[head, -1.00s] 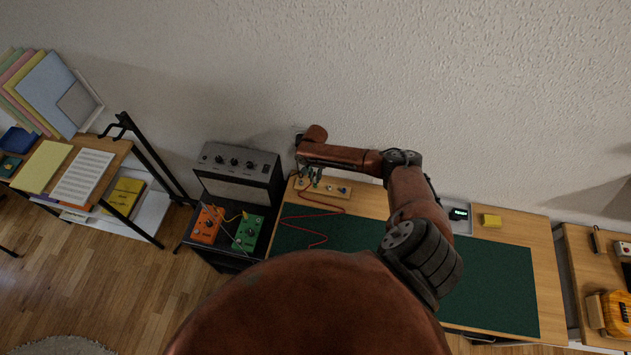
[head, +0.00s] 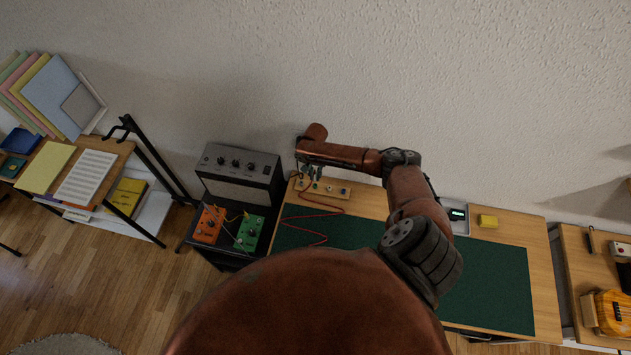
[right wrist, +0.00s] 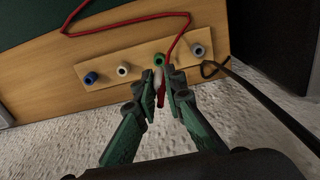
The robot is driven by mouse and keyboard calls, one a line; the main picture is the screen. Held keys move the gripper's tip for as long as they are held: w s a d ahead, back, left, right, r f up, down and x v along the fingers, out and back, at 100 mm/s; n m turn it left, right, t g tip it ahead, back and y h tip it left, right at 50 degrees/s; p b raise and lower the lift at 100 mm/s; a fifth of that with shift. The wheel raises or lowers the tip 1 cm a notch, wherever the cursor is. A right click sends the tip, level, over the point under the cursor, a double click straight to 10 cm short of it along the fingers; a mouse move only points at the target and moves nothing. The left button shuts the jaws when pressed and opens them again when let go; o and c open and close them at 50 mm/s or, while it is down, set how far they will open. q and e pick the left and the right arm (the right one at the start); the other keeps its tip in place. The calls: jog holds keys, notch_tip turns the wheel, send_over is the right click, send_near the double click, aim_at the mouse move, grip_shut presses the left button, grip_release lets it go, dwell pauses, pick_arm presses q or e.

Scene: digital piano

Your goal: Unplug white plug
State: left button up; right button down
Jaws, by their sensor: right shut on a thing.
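The socket board (right wrist: 105,62) is a pale wooden strip with blue, white, green (right wrist: 159,59) and grey sockets. My right gripper (right wrist: 162,86) is shut on a small white plug (right wrist: 158,78), just below the green socket in the right wrist view. A red part shows below the white one between the fingers. I cannot tell whether the plug is seated in a socket or apart from it. A red cable (right wrist: 122,27) runs to the board near the green socket. In the head view, my right gripper (head: 309,172) is at the board's left end. My left gripper is out of view.
A grey amplifier (head: 240,170) with orange (head: 208,225) and green (head: 250,234) pedals before it stands left of the desk. The desk's green mat (head: 495,285) is partly hidden by my arm. A wall is close behind. A black cable (right wrist: 255,95) passes right of my gripper.

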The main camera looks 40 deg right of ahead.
jog(key=shift+r+p, duration=1.4)
jog(key=shift+r, duration=0.05)
jog(key=shift+f, duration=0.1)
